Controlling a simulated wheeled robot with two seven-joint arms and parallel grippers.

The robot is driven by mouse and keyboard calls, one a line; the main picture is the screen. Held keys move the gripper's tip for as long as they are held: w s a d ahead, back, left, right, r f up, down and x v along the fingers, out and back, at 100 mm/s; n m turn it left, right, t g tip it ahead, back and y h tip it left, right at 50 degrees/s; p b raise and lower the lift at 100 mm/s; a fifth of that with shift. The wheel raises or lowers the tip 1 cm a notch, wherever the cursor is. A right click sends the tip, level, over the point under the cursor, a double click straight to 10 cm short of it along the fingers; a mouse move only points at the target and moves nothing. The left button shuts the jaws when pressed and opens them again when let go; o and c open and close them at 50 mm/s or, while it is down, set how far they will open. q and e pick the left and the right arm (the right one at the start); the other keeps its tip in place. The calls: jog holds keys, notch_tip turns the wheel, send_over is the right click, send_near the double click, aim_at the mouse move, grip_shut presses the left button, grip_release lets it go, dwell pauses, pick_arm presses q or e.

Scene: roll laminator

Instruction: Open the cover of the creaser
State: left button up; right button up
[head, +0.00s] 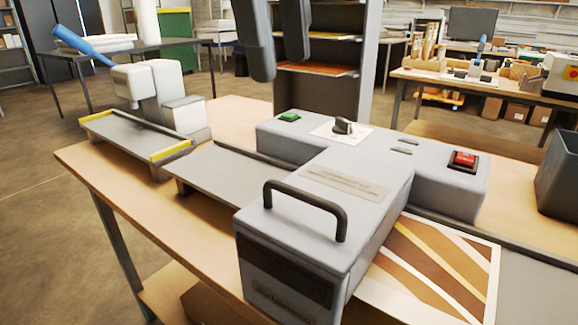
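The creaser appears to be the large grey machine (385,185) on the wooden table. Its front box has a black arched handle (305,187) on top and a dark front panel (290,270). The cover looks closed, with no gap visible along its edges. My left gripper is not in view.
The machine carries a green button (289,117), a black knob (343,126) and a red switch (464,159). A striped sheet (425,270) lies at its right side. A white device with a blue lever (82,44) stands left. A dark bin (560,175) stands at the right edge.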

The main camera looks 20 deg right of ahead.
aim_at(299, 191)
jog(key=f, duration=0.4)
jog(key=w+d+f+b, duration=0.1)
jog(key=f, duration=0.4)
jog(key=d+f, duration=0.1)
jog(key=f, duration=0.3)
jog(key=shift+w+d+f+b, duration=0.1)
jog(key=shift+w+f+b, duration=0.15)
jog(key=shift+f+b, duration=0.15)
grip_shut()
